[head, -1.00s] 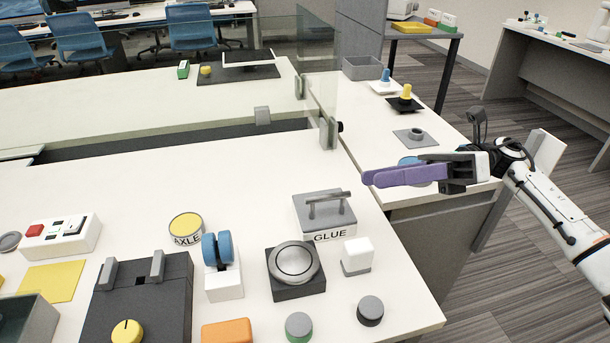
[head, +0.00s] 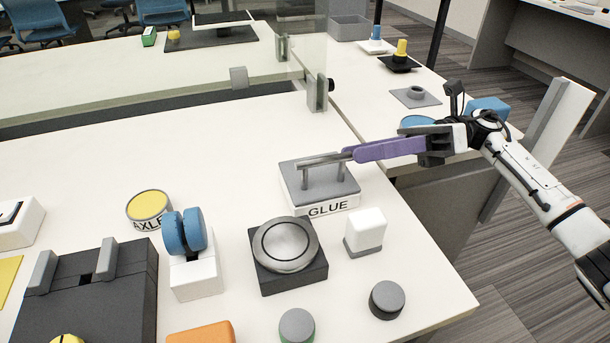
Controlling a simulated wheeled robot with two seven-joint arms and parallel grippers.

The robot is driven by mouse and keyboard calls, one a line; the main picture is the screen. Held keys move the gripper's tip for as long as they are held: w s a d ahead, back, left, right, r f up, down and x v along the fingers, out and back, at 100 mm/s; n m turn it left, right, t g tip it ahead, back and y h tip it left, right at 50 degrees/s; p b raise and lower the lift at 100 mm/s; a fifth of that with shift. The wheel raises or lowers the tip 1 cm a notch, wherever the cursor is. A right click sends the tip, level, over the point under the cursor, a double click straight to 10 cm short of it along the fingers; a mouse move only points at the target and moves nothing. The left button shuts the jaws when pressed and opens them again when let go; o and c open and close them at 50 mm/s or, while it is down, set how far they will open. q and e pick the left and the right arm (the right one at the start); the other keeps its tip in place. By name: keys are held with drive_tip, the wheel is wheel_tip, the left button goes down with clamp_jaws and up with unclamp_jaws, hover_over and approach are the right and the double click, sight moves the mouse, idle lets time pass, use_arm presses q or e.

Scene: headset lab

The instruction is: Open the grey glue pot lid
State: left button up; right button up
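The glue pot is a low white box with a GLUE label (head: 328,208) on its front, near the back right of the near table. Its grey lid (head: 320,188) lies flat on top and carries a raised bar handle (head: 322,161) on two posts. My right gripper (head: 358,153) has long purple fingers and reaches in from the right. Its fingertips overlap the right end of the handle in the head view. The fingers line up edge-on, so the gap between them is hidden, and I cannot tell whether they touch the handle. My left gripper is not in view.
A round silver-topped button block (head: 288,255), a white block (head: 366,228) and a yellow-topped AXLE tin (head: 148,206) stand near the pot. A glass panel (head: 290,45) stands behind. Clear white tabletop lies left of the pot.

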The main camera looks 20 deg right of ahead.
sight(308, 164)
drive_tip(key=a, duration=1)
drive_tip(key=shift+s+a+f+p, duration=0.1)
drive_tip(key=shift+s+a+p, duration=0.1)
drive_tip(key=shift+p, duration=0.1)
clamp_jaws()
